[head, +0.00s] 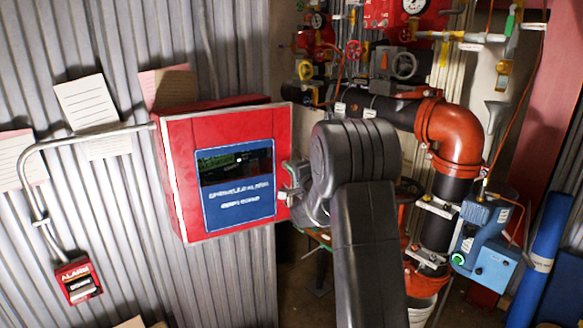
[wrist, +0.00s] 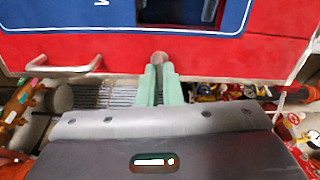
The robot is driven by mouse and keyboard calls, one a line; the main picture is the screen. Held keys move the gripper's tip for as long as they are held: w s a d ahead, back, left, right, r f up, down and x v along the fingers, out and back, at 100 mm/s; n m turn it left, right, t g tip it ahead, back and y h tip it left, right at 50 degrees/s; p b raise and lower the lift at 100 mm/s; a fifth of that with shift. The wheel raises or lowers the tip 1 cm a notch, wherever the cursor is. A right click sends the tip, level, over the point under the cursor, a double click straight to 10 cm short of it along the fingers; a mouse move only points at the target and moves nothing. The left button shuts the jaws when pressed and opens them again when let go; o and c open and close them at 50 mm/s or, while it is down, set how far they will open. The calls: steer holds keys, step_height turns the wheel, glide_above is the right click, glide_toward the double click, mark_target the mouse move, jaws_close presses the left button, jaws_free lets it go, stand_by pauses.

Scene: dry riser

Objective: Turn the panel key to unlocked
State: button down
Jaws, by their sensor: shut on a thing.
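The red alarm panel (head: 180,180) is mounted on the corrugated wall, with a blue front plate (head: 240,208) and a dark display window. In the wrist view the red panel (wrist: 110,50) fills the upper part. My gripper (wrist: 160,75) has its two green fingers close together on a small round key (wrist: 160,57) at the panel's edge. The fingers cover most of the key, so I cannot tell which way it is turned. In the head view my gripper (head: 288,185) is at the panel's right edge, partly hidden by my wrist.
A metal handle (wrist: 65,68) sticks out from the panel, left of my fingers in the wrist view. A red alarm box (head: 78,280) and grey conduit (head: 85,138) are on the wall at left. Orange and black pipes (head: 450,135) and a blue device (head: 482,240) crowd the right.

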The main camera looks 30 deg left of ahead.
steer(key=shift+m, duration=0.6)
steer(key=c, duration=1.6)
jaws_free()
steer(key=b+v, duration=0.3)
steer(key=v, duration=1.1)
steer(key=shift+w+a, duration=0.1)
steer(key=shift+a, duration=0.05)
